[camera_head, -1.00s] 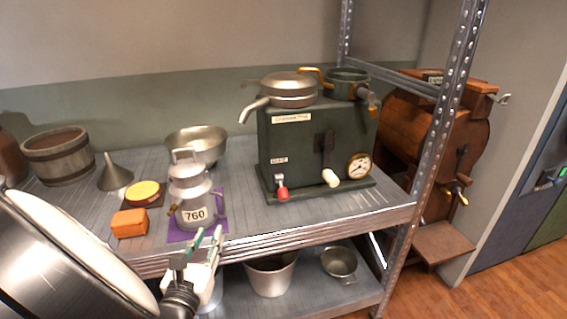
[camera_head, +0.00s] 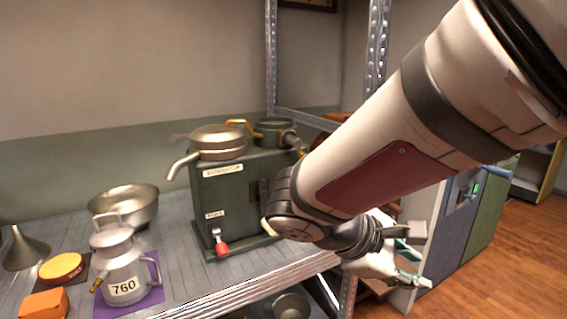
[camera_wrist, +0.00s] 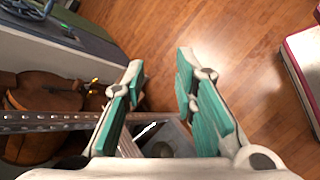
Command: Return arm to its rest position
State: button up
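My gripper (camera_head: 408,262) is at the right in the head view, in front of the shelf's right post and clear of the shelf top. In the wrist view my gripper (camera_wrist: 160,92) has its two teal-padded fingers wide apart, with nothing between them but floor and part of the shelf further off. My arm crosses the head view from the upper right and hides part of the green machine and the shelf's right end.
On the shelf (camera_head: 185,245) stand a milk can (camera_head: 122,268) marked 760 on a purple mat, a metal bowl (camera_head: 125,204), a funnel (camera_head: 24,250) and a green machine (camera_head: 215,190). A metal post (camera_head: 376,50) rises behind my arm. Wooden floor (camera_head: 480,255) at right is open.

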jog(key=s+d+m+g+y, duration=0.2)
jog(key=s+m+y, duration=0.15)
jog(key=s, duration=0.35)
jog(key=s+d+m+g+y, duration=0.1)
jog(key=s+d+m+y, duration=0.2)
jog(key=s, duration=0.4)
jog(key=s+a+m+y, duration=0.3)
jog(key=s+a+m, duration=0.25)
jog(key=s, duration=0.25)
notch_tip(320, 180, up, 21)
jog(key=t+p, duration=0.4)
jog(key=p, duration=1.5)
jog(key=shift+m, duration=0.3)
